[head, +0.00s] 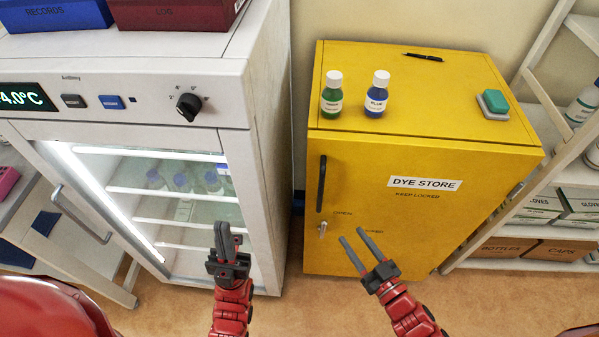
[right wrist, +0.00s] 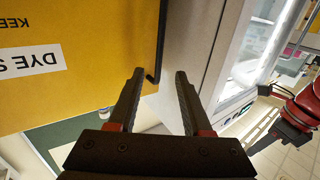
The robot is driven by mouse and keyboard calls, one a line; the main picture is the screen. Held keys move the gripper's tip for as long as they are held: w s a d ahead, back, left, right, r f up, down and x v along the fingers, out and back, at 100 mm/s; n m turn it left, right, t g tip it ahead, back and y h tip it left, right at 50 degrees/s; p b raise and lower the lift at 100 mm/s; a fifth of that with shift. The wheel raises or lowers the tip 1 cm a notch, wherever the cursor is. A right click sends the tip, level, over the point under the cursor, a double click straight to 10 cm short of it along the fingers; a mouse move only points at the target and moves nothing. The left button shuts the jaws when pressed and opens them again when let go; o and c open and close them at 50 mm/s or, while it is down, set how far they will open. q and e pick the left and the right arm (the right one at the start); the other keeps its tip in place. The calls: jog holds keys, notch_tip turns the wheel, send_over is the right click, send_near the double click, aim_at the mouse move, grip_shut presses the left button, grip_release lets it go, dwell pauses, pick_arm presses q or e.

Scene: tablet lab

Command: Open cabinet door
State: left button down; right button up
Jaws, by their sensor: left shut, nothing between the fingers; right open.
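The yellow cabinet (head: 400,220) stands right of centre in the head view, its front door closed and labelled "DYE STORE". A black vertical handle (head: 321,183) is on the door's left side, with a small key or latch (head: 322,229) below it. My right gripper (head: 353,244) is open in front of the door's lower part, right of and below the handle. The right wrist view shows the dark handle (right wrist: 158,45) beyond the open, empty fingers (right wrist: 160,75). My left gripper (head: 224,230) is shut and empty in front of the glass-fronted fridge.
A lit fridge (head: 130,140) with a bar handle (head: 82,215) stands left of the cabinet, with a narrow gap between them. Green (head: 332,95) and blue (head: 376,96) bottles, a pen (head: 423,57) and a teal-topped block (head: 493,104) lie on the cabinet. Shelves (head: 560,150) stand at right.

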aim_at(322, 194)
jog(key=p+x, duration=0.2)
jog(key=x, duration=1.4)
jog(key=shift+w+a+r, duration=0.1)
jog(key=shift+w+a, duration=0.05)
jog(key=shift+w, duration=0.1)
grip_shut()
dwell(0.7)
